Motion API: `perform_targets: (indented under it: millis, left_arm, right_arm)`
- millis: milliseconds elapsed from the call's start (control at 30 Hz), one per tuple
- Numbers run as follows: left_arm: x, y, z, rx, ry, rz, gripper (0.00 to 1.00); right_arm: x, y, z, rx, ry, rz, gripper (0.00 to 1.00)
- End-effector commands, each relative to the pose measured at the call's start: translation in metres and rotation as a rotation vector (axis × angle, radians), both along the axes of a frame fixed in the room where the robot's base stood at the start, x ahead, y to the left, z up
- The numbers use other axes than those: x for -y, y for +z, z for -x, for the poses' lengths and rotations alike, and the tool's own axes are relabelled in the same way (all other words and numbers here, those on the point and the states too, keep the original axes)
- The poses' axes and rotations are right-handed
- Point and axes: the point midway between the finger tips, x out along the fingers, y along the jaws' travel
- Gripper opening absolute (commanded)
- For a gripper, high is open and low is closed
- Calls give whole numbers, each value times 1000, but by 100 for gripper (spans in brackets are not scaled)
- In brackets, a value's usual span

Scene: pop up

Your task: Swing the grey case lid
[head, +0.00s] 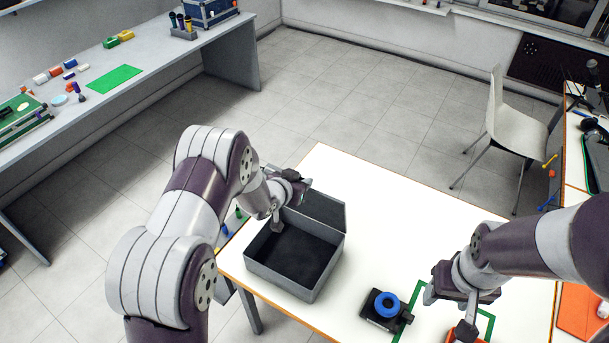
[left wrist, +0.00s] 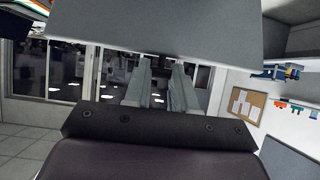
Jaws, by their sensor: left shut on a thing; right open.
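The grey case (head: 322,270) stands on the white table with its dark inside showing. Its grey lid (head: 322,207) is raised at the back of the case. My left gripper (head: 278,222) is at the left part of the lid, above the case, and is shut on the lid. The arm hides part of the lid's left side. In the left wrist view the fingers (left wrist: 162,88) reach up to a broad grey panel (left wrist: 160,30), which looks like the lid. My right gripper (head: 448,312) is open, low over the table's front right, apart from the case.
A black block with a blue ring (head: 387,304) lies on the white table (head: 390,215) right of the case. A green outline and an orange thing (head: 451,336) are by my right gripper.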

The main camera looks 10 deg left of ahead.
Motion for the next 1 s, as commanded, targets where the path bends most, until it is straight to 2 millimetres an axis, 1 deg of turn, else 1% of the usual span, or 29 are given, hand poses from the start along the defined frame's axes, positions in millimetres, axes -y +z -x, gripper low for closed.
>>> perform_targets:
  millis: [33, 400, 567, 867, 1000]
  left_arm:
    - [-2, -4, 6, -9, 1, -2, 6]
    - [-11, -13, 36, -11, 2, -1, 6]
    - [-13, -15, 42, -10, 0, -2, 6]
    - [-13, -15, 43, -8, 0, -1, 6]
    - [-16, -21, 51, -8, 1, -1, 6]
  right_arm:
    - [0, 0, 0, 0, 0, 0, 57]
    - [0, 0, 0, 0, 0, 0, 57]
    - [0, 0, 0, 0, 0, 0, 57]
    - [0, -1, 0, 0, 0, 0, 57]
    - [0, -4, 0, 0, 0, 0, 57]
